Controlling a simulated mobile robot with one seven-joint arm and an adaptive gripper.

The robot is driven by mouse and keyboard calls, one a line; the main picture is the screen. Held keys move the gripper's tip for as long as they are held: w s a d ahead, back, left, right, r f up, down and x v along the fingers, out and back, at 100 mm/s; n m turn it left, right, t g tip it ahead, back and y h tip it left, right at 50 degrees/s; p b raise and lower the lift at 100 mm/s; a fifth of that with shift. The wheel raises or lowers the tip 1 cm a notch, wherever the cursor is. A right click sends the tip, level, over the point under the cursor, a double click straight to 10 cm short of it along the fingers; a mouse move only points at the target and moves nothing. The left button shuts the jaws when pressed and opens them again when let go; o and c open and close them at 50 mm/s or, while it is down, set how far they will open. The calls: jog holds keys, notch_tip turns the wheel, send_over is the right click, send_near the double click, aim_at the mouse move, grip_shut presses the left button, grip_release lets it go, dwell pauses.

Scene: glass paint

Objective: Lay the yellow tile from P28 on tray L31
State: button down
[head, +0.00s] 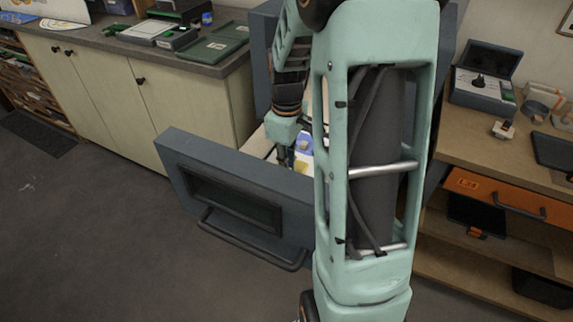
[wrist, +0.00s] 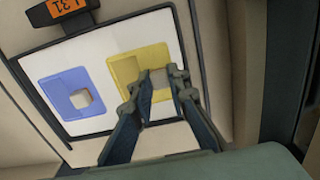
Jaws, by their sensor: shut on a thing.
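In the wrist view the yellow tile (wrist: 125,70) is at the white tray L31 (wrist: 122,40), to the right of a blue tile (wrist: 52,98). My gripper (wrist: 161,82) is shut on the small grey block at the yellow tile's middle. The fingers hide part of the tile's lower side. I cannot tell whether the tile touches the tray or hangs just above it. In the head view my gripper (head: 288,158) reaches down into an open drawer, with the yellow tile (head: 300,168) and the blue tile (head: 304,146) beside it.
The open drawer's dark front (head: 235,190) stands on the near side of the tray. The orange L31 label (wrist: 66,7) is at the tray's far edge in the wrist view. Counters flank the drawer unit on both sides. My arm hides the drawer's right part in the head view.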

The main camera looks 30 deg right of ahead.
jog(key=c, duration=1.8)
grip_release()
jog(key=shift+o, duration=0.2)
jog(key=shift+r, duration=0.1)
jog(key=shift+r+p, duration=2.75)
jog(key=shift+r, duration=0.7)
